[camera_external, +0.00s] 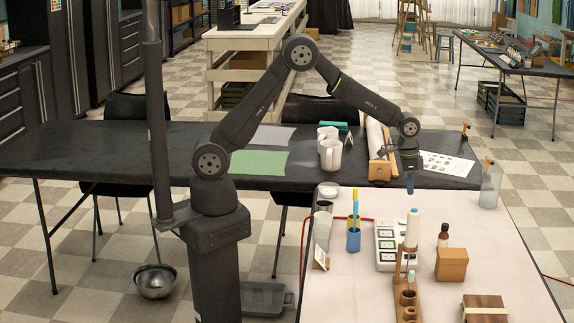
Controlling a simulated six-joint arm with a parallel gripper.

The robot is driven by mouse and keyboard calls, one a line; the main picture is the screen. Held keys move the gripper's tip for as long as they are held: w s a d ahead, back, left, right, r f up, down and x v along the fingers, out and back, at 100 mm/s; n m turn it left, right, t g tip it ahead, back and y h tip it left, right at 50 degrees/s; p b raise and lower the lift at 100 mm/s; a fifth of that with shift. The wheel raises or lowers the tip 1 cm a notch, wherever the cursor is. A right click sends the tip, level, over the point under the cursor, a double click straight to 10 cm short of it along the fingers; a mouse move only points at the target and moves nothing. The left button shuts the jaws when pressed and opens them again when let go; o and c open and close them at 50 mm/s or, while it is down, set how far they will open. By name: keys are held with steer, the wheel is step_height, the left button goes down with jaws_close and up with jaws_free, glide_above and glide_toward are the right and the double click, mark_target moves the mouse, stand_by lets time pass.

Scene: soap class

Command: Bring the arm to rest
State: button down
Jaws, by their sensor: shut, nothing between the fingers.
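My arm is bent at the elbow, reaching up and over to the right from its base. My gripper (410,184) points down over the far edge of the white table (480,230). Its fingers are small and dark here and look shut, with nothing seen between them. The gap between the fingertips and the surface below is hard to judge from this view.
Mugs (331,154) stand on the black table (85,150) behind.

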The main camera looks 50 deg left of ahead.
steer(key=f, duration=0.5)
steer(key=shift+s+a+f, duration=0.25)
steer(key=shift+w+d+r, duration=0.1)
steer(key=shift+w+r, duration=0.05)
steer(key=shift+r, duration=0.15)
step_height(320, 180, up, 7)
steer(key=shift+s+a+f, duration=0.15)
steer(key=shift+s+a, duration=0.15)
steer(key=c, duration=2)
jaws_free()
steer(key=o, duration=1.8)
steer(key=s+d+r, duration=0.1)
steer(key=s+r, duration=0.1)
steer(key=r, duration=0.1)
steer(key=s+d+r, duration=0.1)
steer(key=s+r, duration=0.1)
steer(key=r, duration=0.2)
steer(key=s+d+r, duration=0.1)
steer(key=s+r, duration=0.1)
steer(key=r, duration=0.1)
steer(key=shift+s+r, duration=0.15)
steer(key=shift+s, duration=0.1)
steer(key=shift+o, duration=1)
steer(key=shift+s+d+r, duration=0.1)
steer(key=shift+s+r, duration=0.05)
steer(key=shift+s, duration=0.05)
step_height(320, 180, down, 10)
steer(key=shift+w+d+r, duration=0.2)
steer(key=shift+w+d, duration=0.2)
steer(key=shift+d, duration=0.05)
